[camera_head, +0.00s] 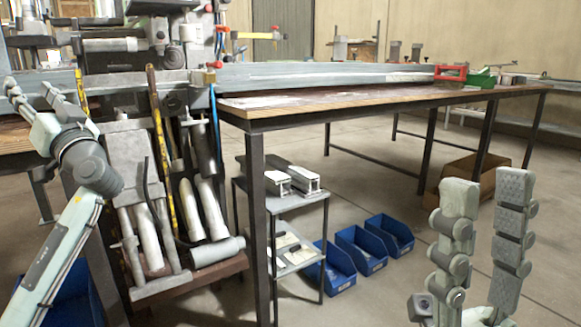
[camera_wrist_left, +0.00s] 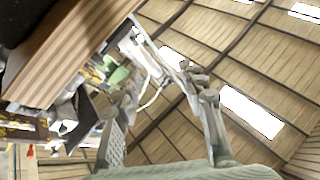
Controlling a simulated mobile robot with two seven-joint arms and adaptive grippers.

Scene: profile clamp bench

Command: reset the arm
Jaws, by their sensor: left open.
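My left gripper (camera_head: 32,88) is at the far left in the head view, raised in front of the machine, with its fingers pointing up and to the left. In the left wrist view its two fingers (camera_wrist_left: 168,98) stand apart with nothing between them, against the wooden ceiling. My right gripper (camera_head: 487,195) is at the lower right in the head view. Its two fingers point up, spread apart, with nothing between them. Its wrist is cut off by the bottom edge.
A long bench (camera_head: 330,106) carries a grey profile (camera_head: 320,76), with a red clamp (camera_head: 450,72) and a green part (camera_head: 481,79) at its far end. A small shelf cart (camera_head: 290,204) and blue bins (camera_head: 361,250) stand on the floor. A cardboard box (camera_head: 452,178) sits under the bench.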

